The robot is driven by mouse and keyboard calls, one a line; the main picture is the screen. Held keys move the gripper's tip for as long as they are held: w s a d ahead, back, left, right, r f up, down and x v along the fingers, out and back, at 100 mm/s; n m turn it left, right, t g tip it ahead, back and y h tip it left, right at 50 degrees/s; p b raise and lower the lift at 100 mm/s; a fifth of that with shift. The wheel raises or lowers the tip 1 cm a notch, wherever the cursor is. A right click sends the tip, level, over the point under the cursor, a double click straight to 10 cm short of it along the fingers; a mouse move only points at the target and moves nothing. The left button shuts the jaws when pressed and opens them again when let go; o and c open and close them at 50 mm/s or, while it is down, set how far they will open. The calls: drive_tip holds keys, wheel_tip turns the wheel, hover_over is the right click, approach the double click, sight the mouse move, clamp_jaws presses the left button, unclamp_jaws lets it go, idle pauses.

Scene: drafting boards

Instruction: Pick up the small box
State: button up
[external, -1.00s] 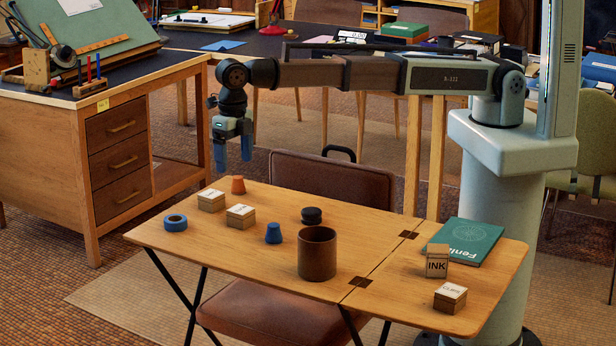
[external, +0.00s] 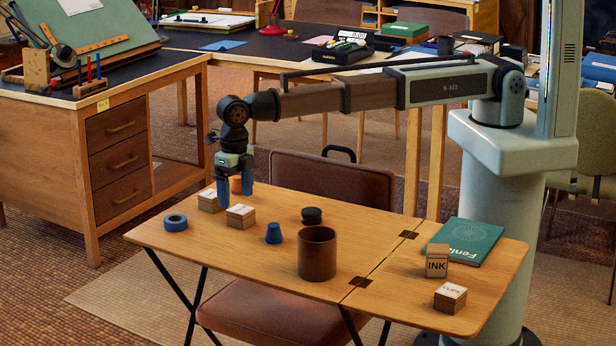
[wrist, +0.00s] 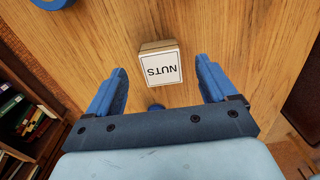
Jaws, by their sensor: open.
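Several small wooden boxes with white lids stand on the folding table. Two are near my gripper (external: 235,195): a left box (external: 209,202) and a front box (external: 240,217). My gripper points down above the table's far left part, empty. In the external view, its fingers partly hide the left box and an orange cup (external: 236,185). A CLIPS box (external: 450,298) stands at the right.
A blue tape roll (external: 175,222) lies left of the boxes. A blue cup (external: 274,233), a black round object (external: 312,215) and a brown cylinder (external: 317,254) stand to the right. An INK box (external: 437,266) and green book (external: 467,243) are farther right. The front-left tabletop is clear.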

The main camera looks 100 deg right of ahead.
sight(237, 208)
wheel_tip(237, 208, down, 5)
drive_tip(key=shift+s+a+r, duration=0.1)
idle(0.3)
drive_tip(key=c, duration=1.1)
